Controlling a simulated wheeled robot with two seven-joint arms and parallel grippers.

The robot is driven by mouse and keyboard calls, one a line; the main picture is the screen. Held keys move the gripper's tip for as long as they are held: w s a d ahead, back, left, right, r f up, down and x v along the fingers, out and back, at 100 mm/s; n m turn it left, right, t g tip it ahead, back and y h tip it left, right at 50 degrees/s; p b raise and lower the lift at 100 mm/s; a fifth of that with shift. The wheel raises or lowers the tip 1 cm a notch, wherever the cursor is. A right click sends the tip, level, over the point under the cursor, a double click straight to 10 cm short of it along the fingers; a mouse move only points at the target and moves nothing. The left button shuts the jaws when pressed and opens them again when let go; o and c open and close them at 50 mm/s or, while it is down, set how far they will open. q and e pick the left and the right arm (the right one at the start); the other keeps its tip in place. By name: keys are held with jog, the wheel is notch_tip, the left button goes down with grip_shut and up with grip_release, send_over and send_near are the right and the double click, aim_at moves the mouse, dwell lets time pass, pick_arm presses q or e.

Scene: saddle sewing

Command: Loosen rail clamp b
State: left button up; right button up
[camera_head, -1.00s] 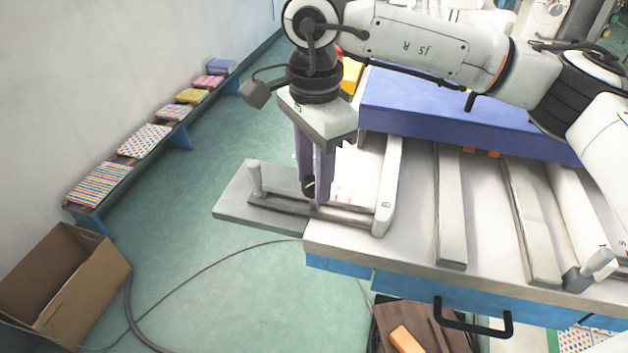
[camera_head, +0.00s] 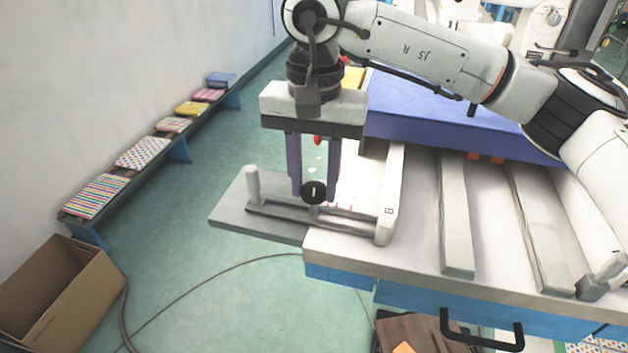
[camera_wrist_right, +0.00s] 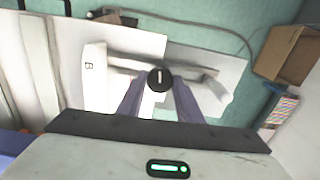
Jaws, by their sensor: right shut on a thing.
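Rail clamp b is the white bracket marked "B" (camera_head: 388,210), with a slotted bar at the left edge of the table. Its round black knob (camera_head: 314,192) has a white line on top and sits on the bar. My right gripper (camera_head: 315,190) points down with its two purple fingers on either side of the knob, shut on it. In the right wrist view the knob (camera_wrist_right: 160,79) lies between the fingertips, and the "B" bracket (camera_wrist_right: 95,78) is to its left. My left gripper is not in view.
A grey plate (camera_head: 235,212) juts out left of the table beside a short white post (camera_head: 253,184). A blue block (camera_head: 460,120) stands behind. Grey rails (camera_head: 456,220) lie to the right. An open cardboard box (camera_head: 60,290) is on the floor at left.

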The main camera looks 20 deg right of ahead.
aim_at(315, 189)
jog(key=shift+n, duration=0.4)
jog(key=shift+r, duration=0.1)
jog(key=o, duration=1)
jog(key=shift+o, duration=0.2)
notch_tip(315, 189, up, 10)
jog(key=shift+r+p, duration=0.15)
jog(key=shift+p, duration=0.15)
